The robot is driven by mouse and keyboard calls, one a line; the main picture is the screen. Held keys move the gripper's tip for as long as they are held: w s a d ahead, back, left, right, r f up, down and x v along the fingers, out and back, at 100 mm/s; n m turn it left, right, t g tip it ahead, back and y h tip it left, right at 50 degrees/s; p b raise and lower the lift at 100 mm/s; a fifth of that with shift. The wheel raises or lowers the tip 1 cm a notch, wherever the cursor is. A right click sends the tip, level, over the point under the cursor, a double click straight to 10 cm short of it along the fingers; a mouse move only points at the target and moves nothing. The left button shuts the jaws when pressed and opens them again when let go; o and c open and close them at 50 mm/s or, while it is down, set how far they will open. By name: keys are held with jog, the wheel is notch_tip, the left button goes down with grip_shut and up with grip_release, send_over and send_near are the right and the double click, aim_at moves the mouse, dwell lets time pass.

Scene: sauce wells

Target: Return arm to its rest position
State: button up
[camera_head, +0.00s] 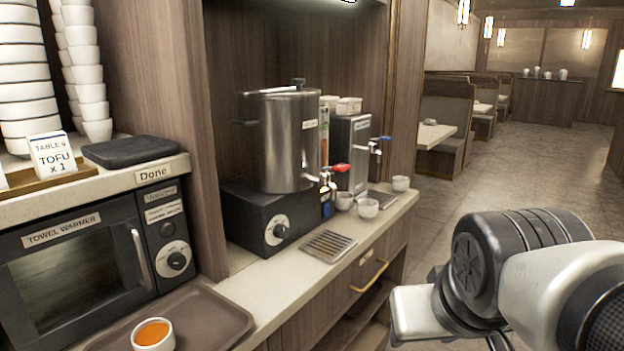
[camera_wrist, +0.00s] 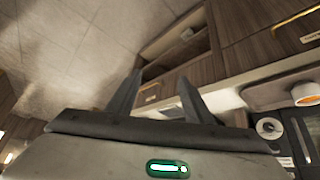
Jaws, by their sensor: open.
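My gripper shows in the wrist view (camera_wrist: 158,100), with its two dark fingers spread apart and nothing between them. Beyond the fingers are the floor and the wooden cabinet front. In the head view my arm is at the lower right, out over the aisle and clear of the counter. The gripper's fingertips cannot be made out in the head view.
A small bowl of orange sauce (camera_head: 153,334) sits on a brown tray (camera_head: 205,318) at the lower left. A towel warmer (camera_head: 75,275), a steel urn (camera_head: 285,140), white cups (camera_head: 368,208) and stacked bowls (camera_head: 25,75) stand along the counter. The aisle floor (camera_head: 540,165) is clear.

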notch_tip(320, 180, up, 22)
jog(key=s+a+p, duration=0.1)
jog(key=s+p, duration=0.1)
jog(key=p, duration=2.1)
jog(key=shift+s+g+y, duration=0.3)
jog(key=shift+g, duration=0.1)
jog(key=shift+a, duration=0.1)
